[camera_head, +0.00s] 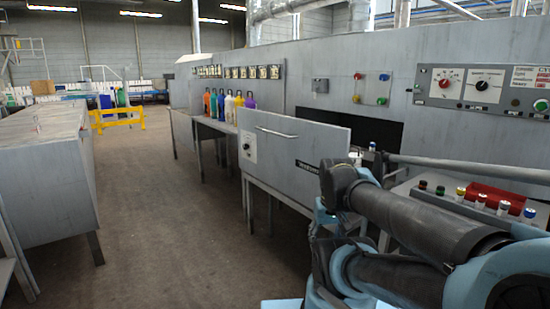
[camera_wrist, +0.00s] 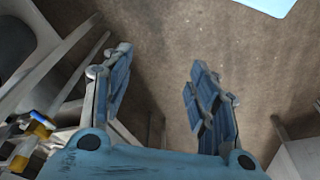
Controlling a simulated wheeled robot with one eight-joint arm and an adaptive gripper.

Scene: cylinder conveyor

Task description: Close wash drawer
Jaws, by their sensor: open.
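The wash drawer (camera_head: 293,158) is a grey box front with a bar handle (camera_head: 275,132) on its upper left part. It stands out from the grey machine, with a dark opening (camera_head: 372,130) behind its right part. My gripper (camera_wrist: 160,75) is open and empty in the wrist view, its two blue fingers apart over bare brown floor. The wrist view does not clearly show the drawer. In the head view my arm fills the lower right, near the drawer's right end, and I cannot make out the fingers there.
Several coloured bottles (camera_head: 222,108) stand on a table beyond the drawer. A red tray (camera_head: 494,197) and several small capped cylinders sit at the right. A control panel (camera_head: 481,86) is on the machine wall. A grey cabinet (camera_head: 45,165) stands left, with clear floor (camera_head: 165,220) between.

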